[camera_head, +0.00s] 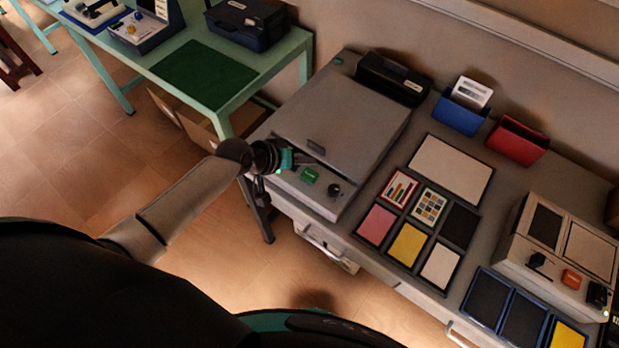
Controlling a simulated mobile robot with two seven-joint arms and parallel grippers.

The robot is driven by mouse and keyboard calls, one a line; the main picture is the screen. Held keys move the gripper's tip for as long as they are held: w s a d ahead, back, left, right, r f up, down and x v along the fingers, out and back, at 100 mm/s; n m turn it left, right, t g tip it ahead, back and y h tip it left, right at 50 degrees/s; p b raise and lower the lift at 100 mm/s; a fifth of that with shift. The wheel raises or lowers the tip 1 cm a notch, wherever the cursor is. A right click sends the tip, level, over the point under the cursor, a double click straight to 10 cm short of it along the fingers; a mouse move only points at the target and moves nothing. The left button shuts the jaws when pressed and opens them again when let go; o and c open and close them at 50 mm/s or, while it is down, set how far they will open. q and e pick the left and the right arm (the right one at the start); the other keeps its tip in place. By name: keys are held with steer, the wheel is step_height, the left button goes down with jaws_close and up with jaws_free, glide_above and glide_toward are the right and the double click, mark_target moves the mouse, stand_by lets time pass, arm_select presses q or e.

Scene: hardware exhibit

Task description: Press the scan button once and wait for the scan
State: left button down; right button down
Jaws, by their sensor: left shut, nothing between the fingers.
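The scanner (345,115) is a grey flatbed with its lid down, at the left end of the grey desk. A green button (309,175) sits on its front panel, and a dark knob (334,190) is to the right of it. My left arm comes in from the left, and my left gripper (303,160) is shut and empty at the scanner's front left. Its tip is just above and left of the green button. I cannot tell whether it touches the panel. My right gripper is not in view.
Right of the scanner lie a blank white panel (451,169) and several coloured cards. Blue (459,114) and red (517,141) holders stand behind. A device with an orange button (571,279) is at the right. A green table (160,68) stands at the upper left.

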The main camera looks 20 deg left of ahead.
mark_target(306, 178)
arm_select(q)
steer(key=shift+f+b, duration=1.35)
steer(key=shift+f, duration=0.55)
stand_by(0.5)
steer(key=shift+f+b, duration=0.3)
steer(key=shift+f, duration=0.1)
steer(key=shift+f+b, duration=0.4)
steer(key=shift+f, duration=0.15)
stand_by(0.6)
steer(key=shift+r+p, duration=0.95)
steer(key=shift+p, duration=0.05)
steer(key=shift+r, duration=0.1)
step_height(306, 178, up, 5)
steer(key=p, duration=0.5)
